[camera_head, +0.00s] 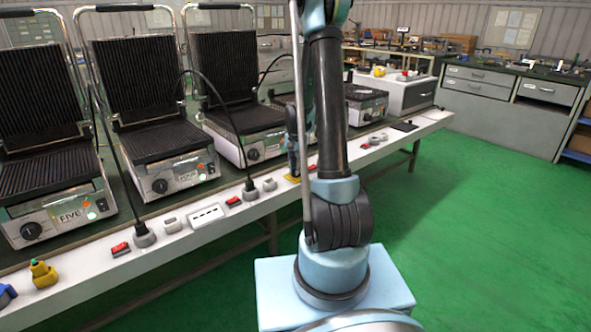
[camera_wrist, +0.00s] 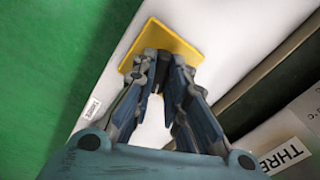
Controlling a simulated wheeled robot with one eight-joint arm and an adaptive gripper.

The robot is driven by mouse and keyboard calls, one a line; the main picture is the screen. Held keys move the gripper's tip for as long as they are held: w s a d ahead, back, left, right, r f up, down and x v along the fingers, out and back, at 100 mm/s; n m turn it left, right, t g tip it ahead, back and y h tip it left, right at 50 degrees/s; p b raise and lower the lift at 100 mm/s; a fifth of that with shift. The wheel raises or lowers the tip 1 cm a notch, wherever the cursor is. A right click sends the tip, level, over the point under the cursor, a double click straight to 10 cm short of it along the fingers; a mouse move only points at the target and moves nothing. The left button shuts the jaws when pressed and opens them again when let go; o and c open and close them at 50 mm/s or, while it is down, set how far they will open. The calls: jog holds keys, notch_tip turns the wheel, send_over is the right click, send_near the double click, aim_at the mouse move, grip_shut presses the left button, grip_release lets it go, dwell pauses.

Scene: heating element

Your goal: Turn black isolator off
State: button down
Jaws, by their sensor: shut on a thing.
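The isolator's yellow square plate (camera_wrist: 183,42) lies on the white bench strip in the wrist view. In the head view a small part of the yellow plate (camera_head: 291,179) shows at the bench front, below my gripper (camera_head: 293,163). My gripper (camera_wrist: 160,72) is over the plate, its fingertips close together around its middle, shut on the black isolator. The black knob itself is mostly hidden by the fingers, so I cannot tell which way it points.
Several contact grills, one (camera_head: 160,150) among them, stand along the bench with cables to the front strip. Red switches (camera_head: 121,249) and grey sockets (camera_head: 144,236) line the strip. Green floor (camera_head: 490,220) is clear at right.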

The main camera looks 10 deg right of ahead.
jog(key=n, duration=0.7)
jog(key=shift+w, duration=0.15)
jog(key=n, duration=0.6)
jog(key=shift+n, duration=0.4)
jog(key=c, duration=1.6)
grip_release()
notch_tip(320, 180, up, 12)
